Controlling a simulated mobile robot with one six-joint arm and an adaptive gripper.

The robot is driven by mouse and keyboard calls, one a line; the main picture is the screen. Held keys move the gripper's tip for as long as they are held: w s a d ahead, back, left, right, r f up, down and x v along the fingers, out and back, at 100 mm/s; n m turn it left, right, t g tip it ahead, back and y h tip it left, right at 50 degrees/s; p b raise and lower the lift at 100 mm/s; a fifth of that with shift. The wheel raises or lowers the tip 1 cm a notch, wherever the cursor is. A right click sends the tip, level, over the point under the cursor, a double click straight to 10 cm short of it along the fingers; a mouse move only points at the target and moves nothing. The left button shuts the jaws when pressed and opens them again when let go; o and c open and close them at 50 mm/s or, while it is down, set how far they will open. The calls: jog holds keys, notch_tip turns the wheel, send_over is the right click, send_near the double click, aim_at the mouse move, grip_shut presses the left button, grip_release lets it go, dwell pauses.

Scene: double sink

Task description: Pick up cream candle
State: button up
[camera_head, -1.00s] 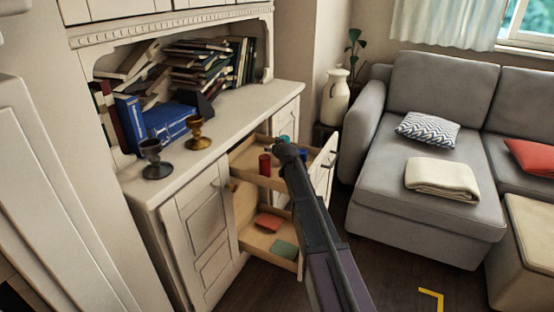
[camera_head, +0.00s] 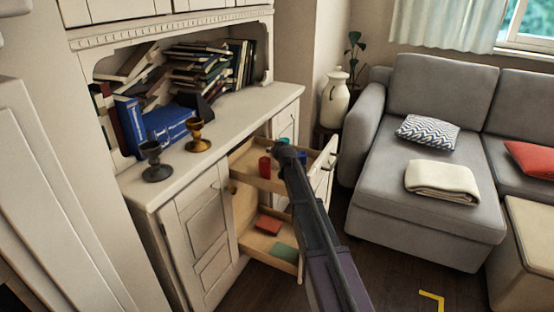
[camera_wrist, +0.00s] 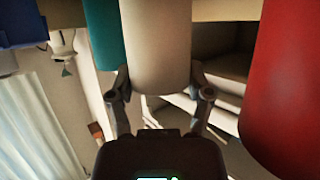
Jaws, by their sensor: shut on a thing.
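The cream candle (camera_wrist: 156,45) is a pale cylinder in the middle of the wrist view. My gripper (camera_wrist: 160,84) is shut on it, with one finger on each side near its end. A teal candle (camera_wrist: 104,35) is close beside it on the left, and a large red candle (camera_wrist: 290,80) is near on the right. In the head view, my arm covers the cream candle and my gripper. The red candle (camera_head: 265,166) shows in the upper drawer (camera_head: 246,172), with teal (camera_head: 284,142) behind my wrist.
A lower drawer (camera_head: 258,243) is also pulled out, holding a red and a green flat item. Two goblets (camera_head: 155,162) (camera_head: 197,136) stand on the cabinet top (camera_head: 235,113). A grey sofa (camera_head: 400,165) stands to the right. A blue object (camera_wrist: 20,27) is at the wrist view's left edge.

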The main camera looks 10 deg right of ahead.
jog(key=shift+r, duration=0.1)
dwell(0.3)
notch_tip(320, 180, up, 10)
jog(key=p, duration=1)
